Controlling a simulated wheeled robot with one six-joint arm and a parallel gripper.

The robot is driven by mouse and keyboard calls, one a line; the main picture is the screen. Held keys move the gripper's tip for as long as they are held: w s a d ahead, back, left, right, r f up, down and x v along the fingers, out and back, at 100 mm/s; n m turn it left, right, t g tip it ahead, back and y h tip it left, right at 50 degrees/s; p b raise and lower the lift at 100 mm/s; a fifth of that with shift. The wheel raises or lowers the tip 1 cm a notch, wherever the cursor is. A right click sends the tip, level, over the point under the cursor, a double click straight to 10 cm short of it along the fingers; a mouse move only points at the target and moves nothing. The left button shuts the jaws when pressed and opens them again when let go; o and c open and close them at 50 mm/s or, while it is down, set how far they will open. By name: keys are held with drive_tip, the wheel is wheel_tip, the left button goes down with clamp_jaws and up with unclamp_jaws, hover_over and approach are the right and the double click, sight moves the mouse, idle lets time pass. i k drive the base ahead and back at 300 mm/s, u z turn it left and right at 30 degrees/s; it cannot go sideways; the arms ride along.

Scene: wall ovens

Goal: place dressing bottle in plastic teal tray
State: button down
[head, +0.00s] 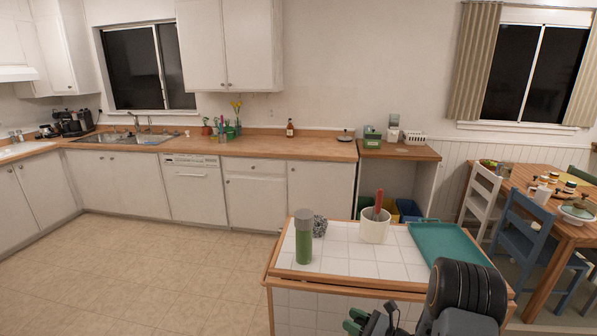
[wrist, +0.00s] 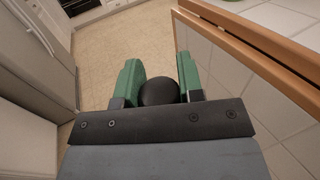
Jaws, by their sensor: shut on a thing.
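The teal tray (head: 452,247) lies flat on the right part of the white-tiled island top. My gripper (head: 368,322) is low in front of the island, outside its near edge, apart from the tray. In the wrist view my gripper (wrist: 160,88) has its green fingers closed on a dark round-topped thing (wrist: 159,92). Only its black top shows, so I cannot tell if it is the dressing bottle. A green bottle with a grey cap (head: 304,238) stands upright on the island's left part. A small brown bottle (head: 290,130) stands on the far counter.
A white crock with a red-handled utensil (head: 375,225) stands between the green bottle and the tray. The island's wooden edge (wrist: 240,50) runs close to the right of my gripper. Open floor (head: 150,265) lies left.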

sight(450, 255)
drive_tip(key=u, duration=1.35)
drive_tip(key=i, duration=0.5)
drive_tip(key=z, duration=2.4)
